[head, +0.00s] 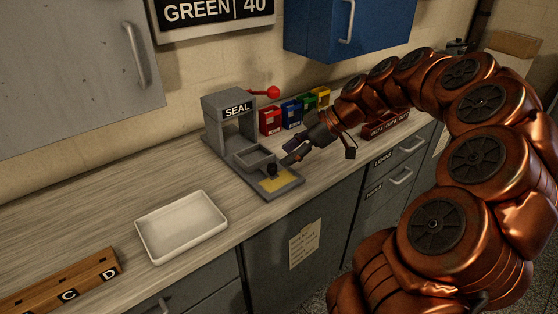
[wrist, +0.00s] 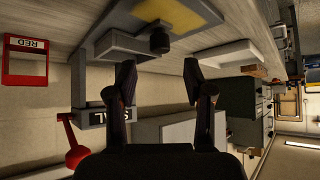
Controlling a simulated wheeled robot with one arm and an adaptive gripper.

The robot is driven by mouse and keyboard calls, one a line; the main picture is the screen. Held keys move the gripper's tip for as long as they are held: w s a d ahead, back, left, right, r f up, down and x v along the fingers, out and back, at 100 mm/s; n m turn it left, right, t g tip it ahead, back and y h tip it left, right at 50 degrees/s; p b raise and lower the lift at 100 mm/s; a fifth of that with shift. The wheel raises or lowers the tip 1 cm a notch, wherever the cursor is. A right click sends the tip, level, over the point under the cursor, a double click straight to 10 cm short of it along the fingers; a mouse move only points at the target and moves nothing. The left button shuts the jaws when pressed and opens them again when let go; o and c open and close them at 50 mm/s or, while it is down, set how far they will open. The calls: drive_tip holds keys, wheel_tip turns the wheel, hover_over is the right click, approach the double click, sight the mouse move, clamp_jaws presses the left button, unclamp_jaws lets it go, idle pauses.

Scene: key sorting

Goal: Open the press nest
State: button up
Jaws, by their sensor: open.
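The grey press (head: 215,107), labelled SEAL, stands on the counter with a red ball lever (head: 273,92) at its upper right. A grey tray-like nest (head: 243,164) sits low on its base, with a black knob (head: 272,169) at its front end. A yellow pad (head: 279,182) lies bare on the base in front of the knob. My gripper (head: 288,155) is open and empty beside the knob. In the wrist view, the black knob (wrist: 160,41) lies just beyond the open fingertips of my gripper (wrist: 159,72), roughly between them, with no clear contact.
A white tray (head: 181,226) stands left of the press. A wooden rack (head: 85,277) marked C and D is at lower left. Red (head: 270,121), blue (head: 291,114), green and yellow bins stand behind the press. A dark red block (head: 384,124) is to the right.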

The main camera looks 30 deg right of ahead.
drive_tip(key=v, duration=0.6)
drive_tip(key=shift+s+d+r, duration=0.15)
drive_tip(key=shift+d+r, duration=0.1)
drive_tip(key=shift+a, duration=0.1)
drive_tip(key=s+a+f+m+g+h, duration=0.15)
drive_tip(key=s+a, duration=0.25)
drive_tip(key=a, duration=0.5)
drive_tip(key=s+a+f+m+g+h, duration=0.1)
drive_tip(key=s+a+f+g, duration=0.25)
drive_tip(key=a, duration=0.45)
drive_tip(key=s+a+f+m+g+h, duration=0.15)
drive_tip(key=s+f+m, duration=0.25)
drive_tip(key=s, duration=0.5)
drive_tip(key=s+a+f+m+g+h, duration=0.1)
drive_tip(key=s+f+m+g+h, duration=0.25)
drive_tip(key=s, duration=0.55)
wheel_tip(320, 180, up, 18)
drive_tip(key=t+p, duration=0.3)
drive_tip(key=p, duration=1.5)
drive_tip(key=shift+s+d+m, duration=0.2)
drive_tip(key=shift+m, duration=0.2)
drive_tip(key=shift+f, duration=0.1)
